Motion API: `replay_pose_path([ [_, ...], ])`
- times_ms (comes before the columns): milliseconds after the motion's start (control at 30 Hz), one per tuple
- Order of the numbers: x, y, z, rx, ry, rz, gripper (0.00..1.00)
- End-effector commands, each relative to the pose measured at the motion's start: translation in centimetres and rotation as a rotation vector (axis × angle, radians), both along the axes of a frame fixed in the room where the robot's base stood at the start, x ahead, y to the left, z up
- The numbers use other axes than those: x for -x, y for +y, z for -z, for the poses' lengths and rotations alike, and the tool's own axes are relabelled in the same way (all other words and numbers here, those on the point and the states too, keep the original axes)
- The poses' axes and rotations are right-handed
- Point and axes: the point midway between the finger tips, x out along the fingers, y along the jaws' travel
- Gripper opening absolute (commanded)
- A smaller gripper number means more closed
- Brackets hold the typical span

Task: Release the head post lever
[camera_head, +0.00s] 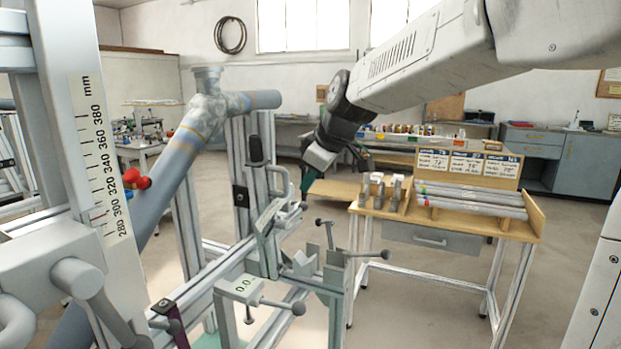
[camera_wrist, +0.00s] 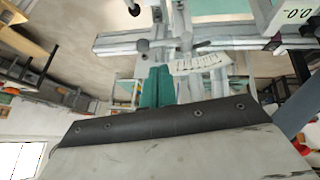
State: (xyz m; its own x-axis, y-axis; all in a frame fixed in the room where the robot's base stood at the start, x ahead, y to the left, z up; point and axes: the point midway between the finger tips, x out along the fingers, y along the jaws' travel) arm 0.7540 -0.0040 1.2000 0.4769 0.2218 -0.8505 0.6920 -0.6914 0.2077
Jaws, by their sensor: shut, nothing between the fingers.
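An upright lever with a black grip (camera_head: 256,150) stands at the aluminium post (camera_head: 240,185) in the middle of the jig. I cannot tell for certain that it is the head post lever. My gripper (camera_head: 307,181) has green fingers and is right of this lever and lower, apart from it in the picture. In the wrist view, the green fingers (camera_wrist: 155,88) are together with nothing between them. Whether the fingers touch anything is unclear.
Black-ball handles (camera_head: 386,254) stick out below my gripper. A blue-grey tube frame (camera_head: 180,150) and a millimetre column (camera_head: 97,150) fill the left. A wooden-topped bench (camera_head: 460,222) stands right, with open floor before it.

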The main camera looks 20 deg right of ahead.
Motion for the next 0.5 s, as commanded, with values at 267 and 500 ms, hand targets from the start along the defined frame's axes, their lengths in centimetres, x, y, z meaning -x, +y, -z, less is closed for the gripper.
replay_pose_path([
  [267,-2.3,1.1,4.2,0.0,0.003,-0.001,0.0],
  [500,-3.1,1.5,5.6,0.0,0.0,0.0,0.0],
])
